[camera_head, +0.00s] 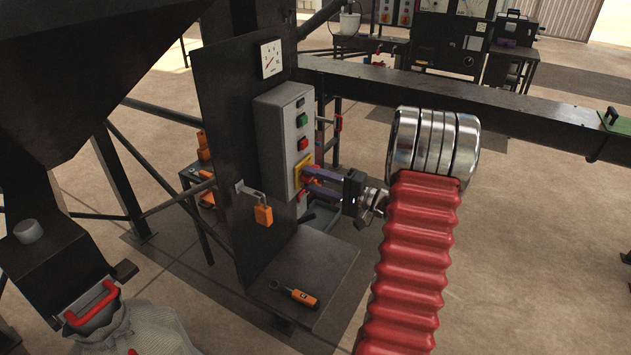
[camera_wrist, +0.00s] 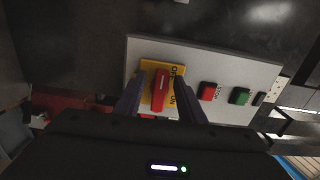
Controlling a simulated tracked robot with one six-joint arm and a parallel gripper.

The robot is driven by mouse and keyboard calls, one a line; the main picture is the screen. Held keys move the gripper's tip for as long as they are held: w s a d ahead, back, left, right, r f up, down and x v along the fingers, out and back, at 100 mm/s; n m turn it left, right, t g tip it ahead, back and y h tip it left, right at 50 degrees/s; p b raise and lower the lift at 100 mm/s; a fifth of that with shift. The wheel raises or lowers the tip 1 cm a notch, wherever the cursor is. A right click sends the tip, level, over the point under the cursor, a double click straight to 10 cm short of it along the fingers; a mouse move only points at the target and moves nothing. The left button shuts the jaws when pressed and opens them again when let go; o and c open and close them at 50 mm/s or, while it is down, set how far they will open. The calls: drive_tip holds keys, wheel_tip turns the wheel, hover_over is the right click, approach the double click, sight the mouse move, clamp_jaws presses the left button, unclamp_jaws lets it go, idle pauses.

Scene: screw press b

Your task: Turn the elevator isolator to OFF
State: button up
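The elevator isolator is a red handle (camera_wrist: 161,88) on a yellow plate (camera_wrist: 147,91) marked OFF and ON. In the wrist view the handle stands nearly upright in the picture, and the lettering runs sideways along the plate's right side. In the head view the yellow plate (camera_head: 301,163) is low on the grey control box (camera_head: 273,136), and the handle is hidden by my gripper. My gripper (camera_wrist: 160,78) is open at the isolator. Its purple fingers are on either side of the handle, with yellow showing between handle and fingers. Contact is not visible.
A red button (camera_wrist: 208,91) and a green button (camera_wrist: 239,96) are beside the isolator on the same box. An orange padlock (camera_head: 263,214) hangs on the dark panel left of the box. An orange-handled tool (camera_head: 299,297) lies on the plate below.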

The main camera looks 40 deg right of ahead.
drive_tip(key=v, duration=1.3)
drive_tip(key=shift+s, duration=0.4)
drive_tip(key=shift+d, duration=0.1)
drive_tip(key=s+a+f+m+g, duration=0.2)
drive_tip(key=s+a+f+g, duration=0.1)
drive_tip(key=a+f+g, duration=0.3)
drive_tip(key=s+a+n+g, duration=0.35)
drive_tip(key=a+g, duration=0.35)
drive_tip(key=a, duration=0.6)
drive_tip(key=s+a+r+n+h, duration=0.2)
drive_tip(key=a+r+n, duration=0.4)
drive_tip(key=a, duration=0.4)
drive_tip(key=s+a+r+n+t+h, duration=0.1)
drive_tip(key=s+a+r+n+h, duration=0.1)
drive_tip(key=a+r+n+h, duration=0.2)
drive_tip(key=a+r+n, duration=0.2)
drive_tip(key=a+r, duration=0.2)
drive_tip(key=a, duration=0.2)
drive_tip(key=shift+a+r+t, duration=0.3)
drive_tip(key=shift+a+r, duration=0.05)
drive_tip(key=shift+a, duration=0.05)
